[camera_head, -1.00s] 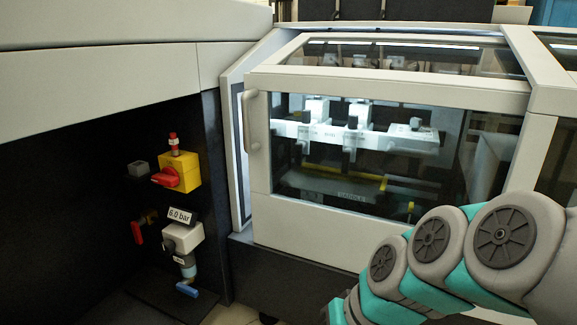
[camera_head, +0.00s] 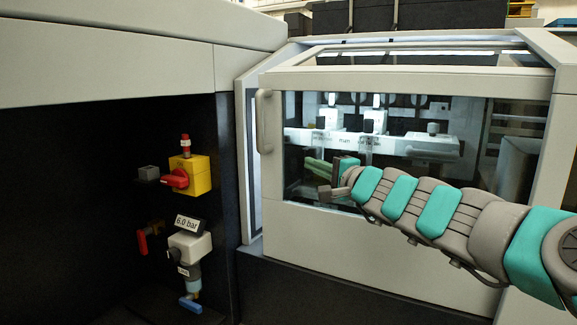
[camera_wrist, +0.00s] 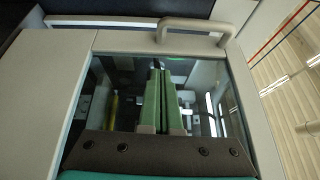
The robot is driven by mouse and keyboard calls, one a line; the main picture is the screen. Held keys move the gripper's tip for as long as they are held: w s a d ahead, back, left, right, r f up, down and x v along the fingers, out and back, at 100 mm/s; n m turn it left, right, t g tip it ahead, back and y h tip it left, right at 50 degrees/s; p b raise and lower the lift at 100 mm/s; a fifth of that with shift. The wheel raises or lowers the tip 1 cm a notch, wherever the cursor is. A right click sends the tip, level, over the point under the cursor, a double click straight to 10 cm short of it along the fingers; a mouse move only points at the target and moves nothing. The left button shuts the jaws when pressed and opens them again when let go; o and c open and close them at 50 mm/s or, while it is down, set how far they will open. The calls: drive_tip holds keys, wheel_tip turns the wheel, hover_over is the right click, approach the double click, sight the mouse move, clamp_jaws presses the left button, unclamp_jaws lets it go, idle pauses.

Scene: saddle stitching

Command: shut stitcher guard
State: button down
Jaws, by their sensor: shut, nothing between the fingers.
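The stitcher guard (camera_head: 400,237) is a light grey framed door with a large clear window, in the middle of the head view. A lit gap shows along its left edge, so it stands a little off the machine frame (camera_head: 246,95). Its grey bar handle (camera_head: 264,120) is upright on the left side; the handle also shows at the top of the wrist view (camera_wrist: 197,26). My gripper (camera_head: 310,178) is in front of the window, right of and below the handle. Its green fingers (camera_wrist: 158,66) are together and empty. Whether they touch the window I cannot tell.
Left of the guard is a dark recess with a yellow box with a red rotary switch (camera_head: 188,176), and a 6.0 bar air unit (camera_head: 188,245) with a blue lever. A large grey cover (camera_head: 110,70) overhangs it. Wooden floor (camera_wrist: 290,100) shows at the wrist view's right.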

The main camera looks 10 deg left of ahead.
sight(267, 150)
drive_tip(key=p+x, duration=0.1)
drive_tip(key=x, duration=0.8)
drive_tip(key=shift+a, duration=0.15)
drive_tip(key=a, duration=0.3)
drive_tip(key=shift+a+r, duration=0.15)
drive_tip(key=shift+r, duration=0.05)
drive_tip(key=shift+a, duration=0.55)
drive_tip(key=w+a, duration=0.2)
drive_tip(key=a, duration=0.7)
drive_tip(key=shift+w, duration=0.4)
drive_tip(key=shift+a, duration=0.15)
